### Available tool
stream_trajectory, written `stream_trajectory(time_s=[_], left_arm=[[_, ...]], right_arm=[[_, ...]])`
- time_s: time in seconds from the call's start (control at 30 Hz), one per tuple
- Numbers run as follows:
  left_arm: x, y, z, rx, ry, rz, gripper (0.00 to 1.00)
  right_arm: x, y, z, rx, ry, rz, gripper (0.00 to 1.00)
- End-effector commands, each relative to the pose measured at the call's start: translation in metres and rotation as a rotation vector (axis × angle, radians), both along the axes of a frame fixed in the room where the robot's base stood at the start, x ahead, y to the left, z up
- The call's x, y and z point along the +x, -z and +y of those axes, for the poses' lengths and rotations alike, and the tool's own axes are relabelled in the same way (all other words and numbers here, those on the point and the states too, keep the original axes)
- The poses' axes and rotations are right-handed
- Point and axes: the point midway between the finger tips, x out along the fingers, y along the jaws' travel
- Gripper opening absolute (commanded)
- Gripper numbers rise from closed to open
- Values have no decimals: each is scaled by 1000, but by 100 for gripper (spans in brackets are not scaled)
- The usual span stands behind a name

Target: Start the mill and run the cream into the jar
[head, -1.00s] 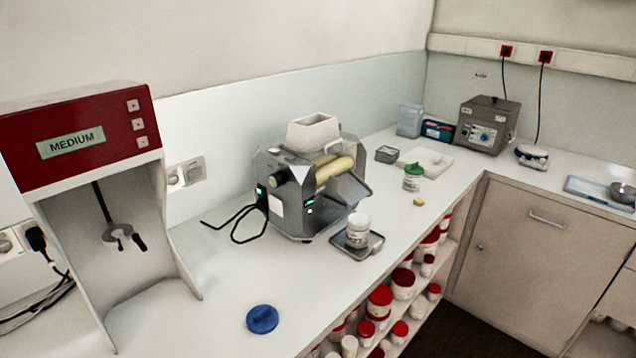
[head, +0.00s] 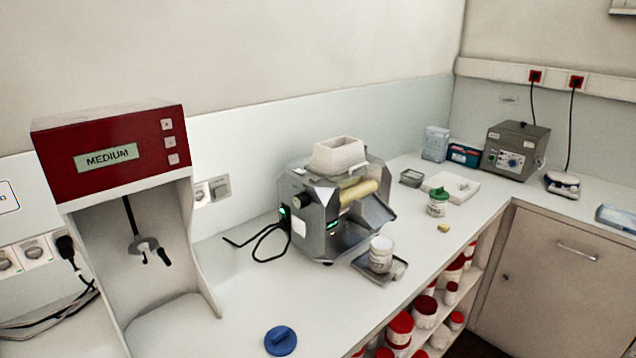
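The mill (head: 325,222) stands on the counter in the middle of the head view. It is a grey metal machine with a white hopper (head: 339,156) on top and a pale yellow roller (head: 358,190) at the front. Small green lights show on its side panel, and a sloped metal plate (head: 373,212) juts from its front right. A white jar (head: 381,254) stands without a lid in view on a small metal tray (head: 371,273) in front of the mill. I cannot see what is in the jar or the hopper. Neither gripper is in view.
A blue lid (head: 281,341) lies on the front counter. A grey box device (head: 515,150) stands in the far corner. Red-lidded jars fill shelves below.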

Motion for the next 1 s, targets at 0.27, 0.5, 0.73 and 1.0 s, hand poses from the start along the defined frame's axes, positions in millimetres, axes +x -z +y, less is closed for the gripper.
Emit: stream_trajectory(time_s=[0.27,0.5,0.73,1.0], left_arm=[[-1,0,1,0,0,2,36],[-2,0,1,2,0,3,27],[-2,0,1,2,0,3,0],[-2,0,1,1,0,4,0]], right_arm=[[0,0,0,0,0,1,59],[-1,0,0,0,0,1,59],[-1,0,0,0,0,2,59],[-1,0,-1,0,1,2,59]])
